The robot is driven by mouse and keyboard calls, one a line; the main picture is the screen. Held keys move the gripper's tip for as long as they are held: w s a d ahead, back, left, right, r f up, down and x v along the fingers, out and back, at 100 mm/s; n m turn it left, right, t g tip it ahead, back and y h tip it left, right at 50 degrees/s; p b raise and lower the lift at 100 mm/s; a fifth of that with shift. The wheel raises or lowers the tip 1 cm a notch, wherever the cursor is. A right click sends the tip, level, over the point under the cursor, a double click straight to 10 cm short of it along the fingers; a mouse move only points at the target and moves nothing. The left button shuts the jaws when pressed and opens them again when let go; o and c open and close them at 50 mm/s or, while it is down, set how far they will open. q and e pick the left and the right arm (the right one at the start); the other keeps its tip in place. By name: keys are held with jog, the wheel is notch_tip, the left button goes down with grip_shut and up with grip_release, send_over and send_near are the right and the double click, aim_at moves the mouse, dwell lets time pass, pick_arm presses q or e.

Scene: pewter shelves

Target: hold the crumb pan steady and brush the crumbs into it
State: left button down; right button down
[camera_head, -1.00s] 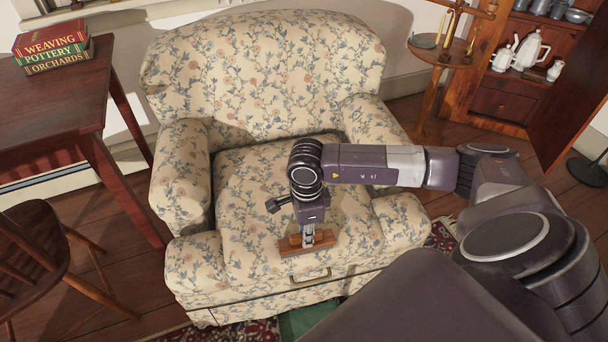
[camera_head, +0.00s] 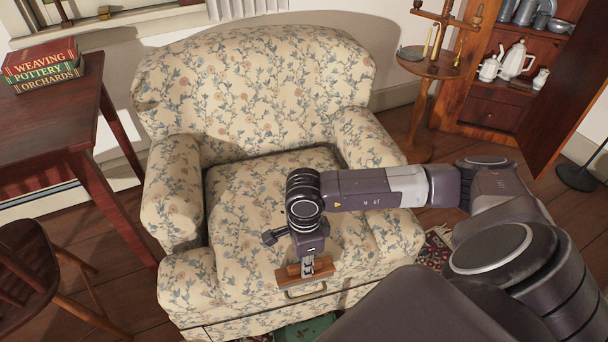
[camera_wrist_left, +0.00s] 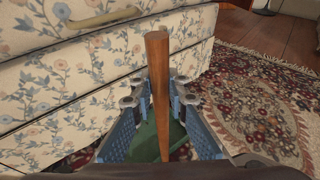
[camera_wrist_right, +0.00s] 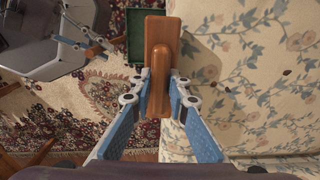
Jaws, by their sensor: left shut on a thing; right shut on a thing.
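My right gripper (camera_head: 309,266) is shut on a wooden brush (camera_head: 288,274), held at the front edge of the armchair's flowered seat. The brush (camera_wrist_right: 160,65) also fills the middle of the right wrist view. A few small dark crumbs (camera_wrist_right: 285,72) lie on the fabric beside it. The green crumb pan (camera_head: 303,331) is low in front of the chair, partly hidden by my right arm. In the left wrist view my left gripper (camera_wrist_left: 160,88) is shut on the pan's wooden handle (camera_wrist_left: 157,65), with green pan (camera_wrist_left: 145,142) below.
A table with books (camera_head: 42,66) and a chair (camera_head: 30,270) stand left. A candle stand (camera_head: 430,68) and an open cabinet (camera_head: 490,108) stand at the back right. A patterned rug (camera_wrist_left: 250,110) lies below.

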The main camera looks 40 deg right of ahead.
jog(key=shift+r, duration=4)
jog(key=c, duration=2.5)
grip_release()
grip_shut()
jog(key=w+d+f, duration=0.1)
jog(key=w+d, duration=0.4)
jog(key=w, duration=0.6)
jog(key=w+d, duration=0.6)
jog(key=w, duration=0.6)
jog(key=shift+s+a+f, duration=0.1)
jog(key=shift+f, duration=1.45)
jog(key=shift+a+f, duration=0.1)
jog(key=shift+f, duration=1.45)
jog(key=shift+f, duration=0.4)
